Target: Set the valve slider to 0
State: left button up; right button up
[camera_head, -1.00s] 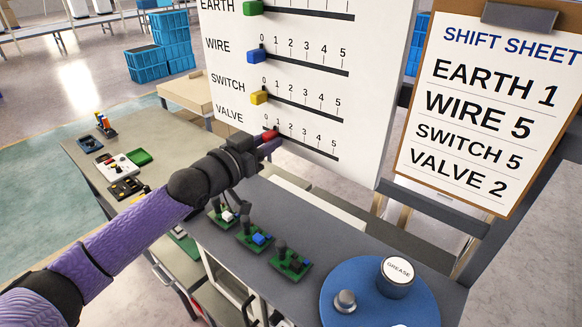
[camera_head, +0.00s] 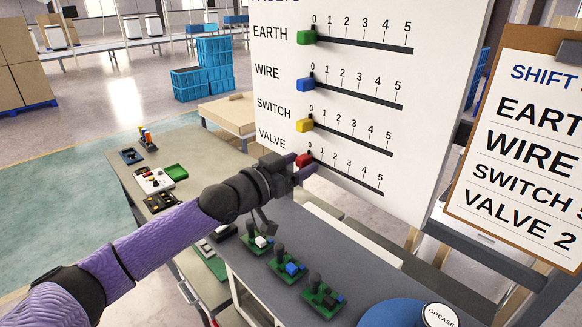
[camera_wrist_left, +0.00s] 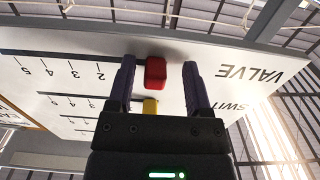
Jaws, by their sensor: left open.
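The red valve slider (camera_head: 303,161) is on the lowest track of the white board, at the 0 mark as far as I can see. It lines up with the yellow switch slider (camera_head: 305,125) above it. My left gripper (camera_head: 302,166) is open, with a finger on either side of the red slider. In the left wrist view, the red slider (camera_wrist_left: 155,72) is between the open fingers (camera_wrist_left: 158,85), closer to the left finger and apart from the right one. The 1 mark is hidden there. My right gripper is not in view.
The green earth slider (camera_head: 307,37) and blue wire slider (camera_head: 305,84) stand at 0. A shift sheet clipboard (camera_head: 520,140) hangs at right. Below are several green switch boards (camera_head: 288,268) and a grease tin (camera_head: 440,316) on a blue disc (camera_head: 385,313).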

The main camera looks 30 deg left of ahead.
pick_arm(q)
jog(key=shift+s+a+f, duration=0.1)
jog(key=shift+s+a, duration=0.1)
jog(key=shift+s, duration=0.15)
jog(key=b+v, duration=0.1)
jog(key=v, duration=0.8)
jog(key=shift+b, duration=0.4)
